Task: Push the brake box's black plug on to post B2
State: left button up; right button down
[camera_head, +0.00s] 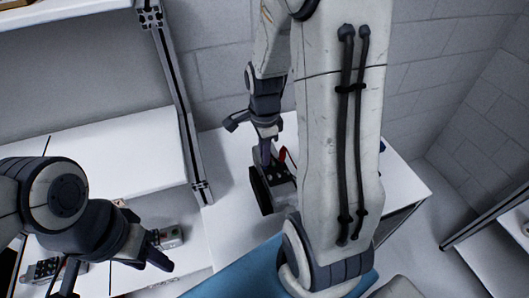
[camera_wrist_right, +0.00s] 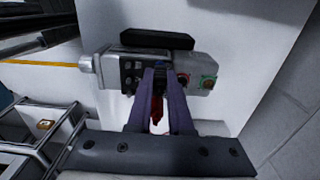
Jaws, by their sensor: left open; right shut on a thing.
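My right gripper (camera_head: 266,152) points down at a device (camera_head: 284,192) with a black part (camera_head: 261,191) on the white table. In the right wrist view, the gripper (camera_wrist_right: 160,74) has its fingertips close together at the dark terminal face of the grey device (camera_wrist_right: 135,72). A red piece (camera_wrist_right: 157,108) shows between the fingers. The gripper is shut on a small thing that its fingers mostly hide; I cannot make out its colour. My left gripper (camera_head: 150,256) is open beside a small grey box (camera_head: 171,236). Posts and their labels are too small to read.
Another box with knobs (camera_head: 42,270) lies at the lower left. An upright metal profile (camera_head: 178,90) stands between shelf and table. My right arm covers much of the table.

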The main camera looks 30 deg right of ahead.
jog(key=shift+f, duration=0.2)
dwell(0.6)
jog(key=c, duration=0.8)
grip_release()
jog(key=shift+o, duration=0.2)
notch_tip(320, 180, up, 7)
jog(key=p, duration=0.6)
jog(key=shift+r+p, duration=0.15)
jog(key=shift+p, duration=0.2)
